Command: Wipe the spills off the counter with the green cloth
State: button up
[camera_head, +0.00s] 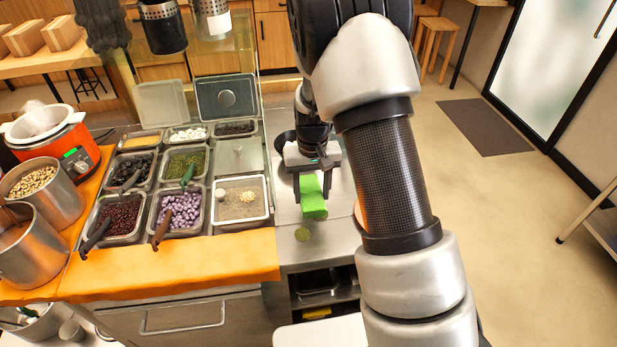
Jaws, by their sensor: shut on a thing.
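My gripper (312,181) points down over the steel counter (310,252) in the middle of the picture. It is shut on the green cloth (314,204), which hangs below the fingers. I cannot tell whether the cloth touches the counter. A small greenish round spot (302,234), which looks like a spill, lies on the counter just in front of the cloth. My arm hides the right side of the counter. An orange shape shows partly at the arm's edge and is too hidden to identify.
Left of the cloth, several topping trays (240,200) sit in the counter, some with spoon handles sticking out. An orange cloth (180,268) covers the front ledge. Metal pots (50,195) and an orange cooker (65,145) stand at the far left. The floor at the right is open.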

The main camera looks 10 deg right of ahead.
jog(key=shift+s+f+b, duration=0.1)
jog(key=shift+f+b, duration=0.6)
jog(key=shift+f, duration=0.25)
jog(key=shift+f+b, duration=1.15)
jog(key=shift+f, duration=0.85)
jog(key=shift+f+b, duration=0.4)
jog(key=shift+f, duration=0.05)
jog(key=shift+d, duration=0.1)
jog(key=shift+d+b, duration=0.45)
jog(key=shift+d, duration=2)
jog(key=shift+a, duration=2.6)
